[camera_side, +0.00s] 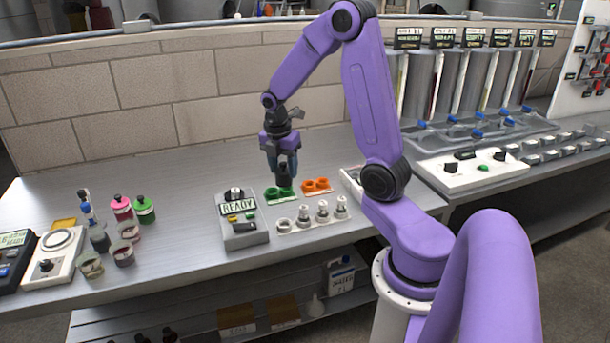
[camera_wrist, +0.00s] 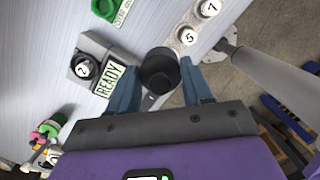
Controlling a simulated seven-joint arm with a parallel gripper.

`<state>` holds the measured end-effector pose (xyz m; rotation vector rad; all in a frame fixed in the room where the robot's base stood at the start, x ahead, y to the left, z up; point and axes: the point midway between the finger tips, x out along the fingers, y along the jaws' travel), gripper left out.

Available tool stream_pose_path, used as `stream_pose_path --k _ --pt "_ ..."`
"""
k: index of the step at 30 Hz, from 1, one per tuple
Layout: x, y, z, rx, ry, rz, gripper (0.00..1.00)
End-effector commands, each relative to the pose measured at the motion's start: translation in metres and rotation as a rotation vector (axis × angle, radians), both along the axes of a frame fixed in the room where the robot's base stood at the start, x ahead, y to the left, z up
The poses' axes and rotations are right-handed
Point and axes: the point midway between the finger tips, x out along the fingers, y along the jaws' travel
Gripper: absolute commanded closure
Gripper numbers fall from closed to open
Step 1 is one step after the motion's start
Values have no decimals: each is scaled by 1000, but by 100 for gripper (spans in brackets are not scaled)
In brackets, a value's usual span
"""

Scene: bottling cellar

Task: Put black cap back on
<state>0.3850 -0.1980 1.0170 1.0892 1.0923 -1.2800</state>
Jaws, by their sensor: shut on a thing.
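My gripper (camera_side: 284,165) points down over the green ring holder (camera_side: 279,194) in the side view. Its blue fingers are shut on a round black piece, which I take to be the black cap (camera_wrist: 160,70); it shows between the fingertips in the wrist view. In the side view the cap (camera_side: 283,172) is small and dark between the fingers, and I cannot tell if it touches anything below. A white rack (camera_side: 312,222) stands nearer the camera, with several small pale vials and a ring-like place at its left end. In the wrist view two vial tops read 5 and 7.
A grey box with a READY sign (camera_side: 240,220) and a knob stands left of the rack. An orange ring holder (camera_side: 317,186) is right of the green one. Pink (camera_side: 121,207) and green (camera_side: 144,209) bottles and several cups stand at the left. Bench between is clear.

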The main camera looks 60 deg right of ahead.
Motion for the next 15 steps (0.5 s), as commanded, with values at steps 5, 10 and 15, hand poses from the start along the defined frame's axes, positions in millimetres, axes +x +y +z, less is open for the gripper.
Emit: stream_pose_path --k 5,10,15 --pt "50 -2 -1 -1 1 1 80" --pt "94 -2 -4 1 1 1 80" --pt "132 1 -9 4 1 2 80"
